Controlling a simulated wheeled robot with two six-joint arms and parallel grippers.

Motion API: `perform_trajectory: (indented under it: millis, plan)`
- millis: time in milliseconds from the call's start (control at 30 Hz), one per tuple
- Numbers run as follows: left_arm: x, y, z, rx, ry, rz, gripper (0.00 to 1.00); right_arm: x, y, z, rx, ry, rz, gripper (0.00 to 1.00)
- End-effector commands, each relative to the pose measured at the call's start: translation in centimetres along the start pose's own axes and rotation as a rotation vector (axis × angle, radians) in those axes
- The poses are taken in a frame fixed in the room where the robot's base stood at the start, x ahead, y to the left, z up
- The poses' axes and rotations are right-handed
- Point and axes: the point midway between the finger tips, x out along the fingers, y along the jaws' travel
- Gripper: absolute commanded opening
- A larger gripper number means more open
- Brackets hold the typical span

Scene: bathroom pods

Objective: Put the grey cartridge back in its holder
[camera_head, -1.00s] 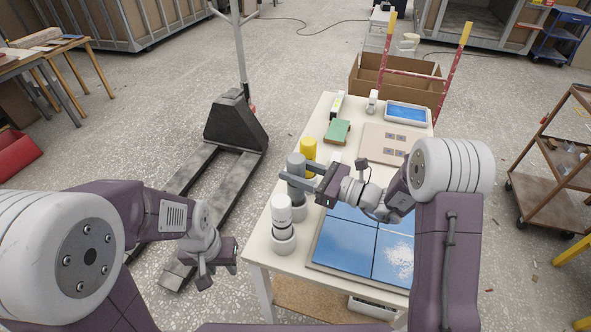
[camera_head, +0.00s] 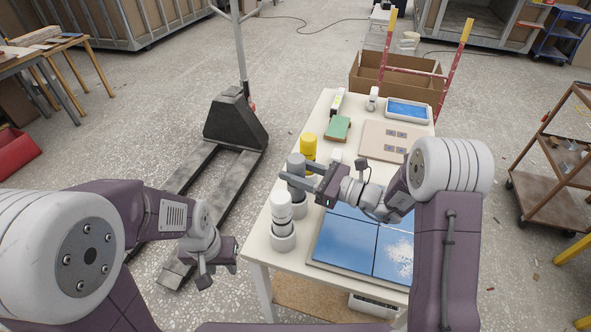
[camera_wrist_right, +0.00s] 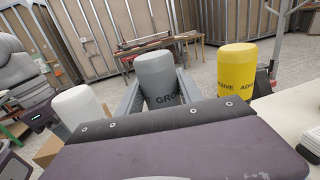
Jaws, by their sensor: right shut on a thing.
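The grey cartridge (camera_head: 296,163) stands upright near the table's left edge, between the fingers of my right gripper (camera_head: 296,176). In the right wrist view the cartridge (camera_wrist_right: 157,78) has dark lettering, and my right gripper (camera_wrist_right: 158,95) is shut on it with one finger on each side. A grey round holder (camera_head: 298,211) is directly below the cartridge in the head view. The fingers partly cover the cartridge's lower part, so I cannot tell how deep it sits. My left gripper (camera_head: 212,272) hangs left of the table, away from the cartridges; its finger gap is unclear.
A white cartridge (camera_head: 281,208) stands in a holder (camera_head: 283,241) in front, and a yellow cartridge (camera_head: 309,146) stands behind. Blue tiles (camera_head: 345,240) lie to the right. A green block (camera_head: 337,128) and a beige board (camera_head: 376,146) lie further back.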

Motion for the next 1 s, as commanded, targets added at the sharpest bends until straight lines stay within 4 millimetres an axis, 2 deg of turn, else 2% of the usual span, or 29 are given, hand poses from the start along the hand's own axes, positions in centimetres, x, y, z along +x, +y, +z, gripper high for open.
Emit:
perform_trajectory:
  millis: [1000]
  plan:
    - [1.4,0.0,0.1,0.000,0.000,0.000,0.36,0.0,0.0,-1.5,-0.001,-0.002,0.000,0.00]
